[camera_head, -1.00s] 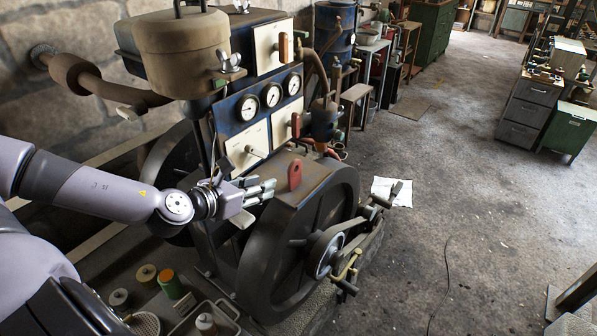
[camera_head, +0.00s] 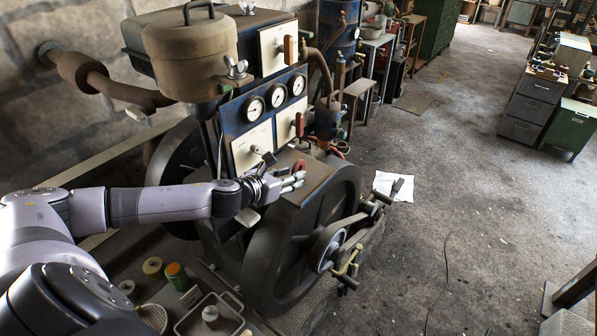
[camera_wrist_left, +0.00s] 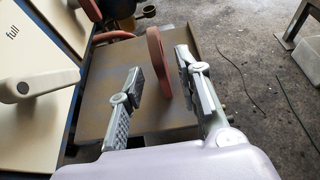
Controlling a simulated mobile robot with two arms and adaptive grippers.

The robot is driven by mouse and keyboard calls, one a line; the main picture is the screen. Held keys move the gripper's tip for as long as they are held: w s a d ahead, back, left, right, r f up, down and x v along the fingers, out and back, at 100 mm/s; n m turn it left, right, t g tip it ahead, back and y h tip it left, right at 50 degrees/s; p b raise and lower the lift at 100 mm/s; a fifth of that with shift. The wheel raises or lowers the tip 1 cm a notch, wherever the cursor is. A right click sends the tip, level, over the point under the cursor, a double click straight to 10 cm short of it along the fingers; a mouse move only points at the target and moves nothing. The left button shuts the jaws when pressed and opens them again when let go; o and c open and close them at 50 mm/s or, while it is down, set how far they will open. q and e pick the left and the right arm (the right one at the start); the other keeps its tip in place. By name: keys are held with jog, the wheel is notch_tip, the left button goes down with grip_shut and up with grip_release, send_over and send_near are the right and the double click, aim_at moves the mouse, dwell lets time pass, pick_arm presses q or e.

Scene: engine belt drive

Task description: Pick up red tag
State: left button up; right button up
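The red tag (camera_head: 299,165) stands upright on the flat brown top of the engine housing, above the large wheel. In the head view my left gripper (camera_head: 297,181) partly hides it. The left wrist view shows the red tag (camera_wrist_left: 158,55) nearly edge-on, between the two spread fingers of my left gripper (camera_wrist_left: 160,72). The gripper is open, and a gap shows on each side of the tag. My right gripper is not in view.
A blue panel with white plates and round gauges (camera_head: 276,95) rises behind the tag. A dark spoked wheel (camera_head: 310,235) with a crank is just below. A metal tray (camera_head: 232,297) with small items lies at lower left. The floor at right is mostly clear.

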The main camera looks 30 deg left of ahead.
pick_arm(q)
jog(key=p+x, duration=0.1)
jog(key=x, duration=0.3)
jog(key=shift+w+d, duration=0.1)
jog(key=shift+r, duration=0.1)
grip_shut()
